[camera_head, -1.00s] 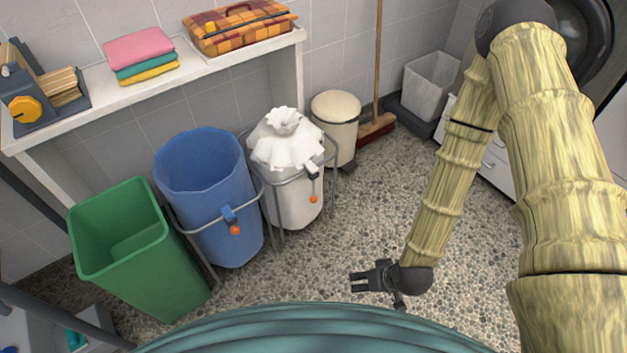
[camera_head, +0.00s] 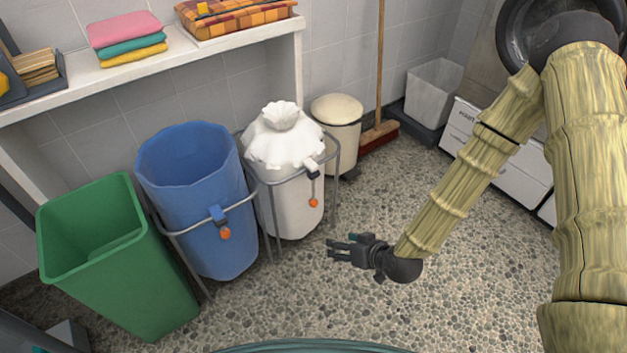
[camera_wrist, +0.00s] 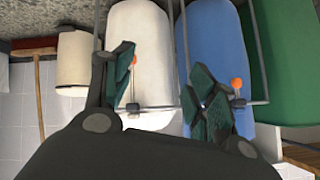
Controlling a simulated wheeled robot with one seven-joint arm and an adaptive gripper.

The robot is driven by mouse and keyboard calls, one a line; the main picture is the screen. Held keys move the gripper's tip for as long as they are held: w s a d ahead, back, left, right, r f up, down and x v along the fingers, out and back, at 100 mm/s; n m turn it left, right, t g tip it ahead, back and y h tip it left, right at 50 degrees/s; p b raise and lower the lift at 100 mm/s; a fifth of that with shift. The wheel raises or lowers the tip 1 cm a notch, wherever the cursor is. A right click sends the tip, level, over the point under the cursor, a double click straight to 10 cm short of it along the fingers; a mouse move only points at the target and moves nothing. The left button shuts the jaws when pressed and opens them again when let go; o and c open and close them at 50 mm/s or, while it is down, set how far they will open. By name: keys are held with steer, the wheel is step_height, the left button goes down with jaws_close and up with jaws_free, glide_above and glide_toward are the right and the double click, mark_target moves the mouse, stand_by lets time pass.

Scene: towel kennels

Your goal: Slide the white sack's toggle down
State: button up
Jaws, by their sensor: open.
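The white sack (camera_head: 290,205) hangs in a metal frame, its gathered top puffed up and cinched. Its dark toggle (camera_head: 313,170) sits at the front right, below the gathered top, with an orange ball (camera_head: 313,203) hanging from it on a cord. My gripper (camera_head: 333,248) is open and empty, low in front of the white sack and to the right of it, apart from it. The wrist view is turned over; there the white sack (camera_wrist: 150,50) and its orange ball (camera_wrist: 134,60) show by the left finger, and my gripper (camera_wrist: 165,85) has its fingers spread.
A blue sack (camera_head: 200,200) with its own toggle and orange ball (camera_head: 225,234) stands left of the white one. A green bin (camera_head: 120,270) is further left. A cream bin (camera_head: 338,120) and a broom (camera_head: 380,130) stand behind. The pebbled floor (camera_head: 300,310) is open in front.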

steer(key=w+a+n+t+y+b, duration=0.1)
steer(key=w+a+t+y+b, duration=0.15)
steer(key=w+b, duration=0.65)
steer(key=n+t+y+b, duration=0.2)
steer(key=t+b, duration=0.2)
steer(key=b, duration=0.6)
glide_toward(316, 175)
steer(key=b+x, duration=0.4)
steer(key=x, duration=0.6)
steer(key=shift+r, duration=0.1)
steer(key=shift+b+x, duration=0.3)
steer(key=shift+x, duration=0.5)
steer(key=shift+r, duration=0.1)
steer(key=c, duration=1.3)
steer(key=shift+d, duration=0.15)
jaws_close()
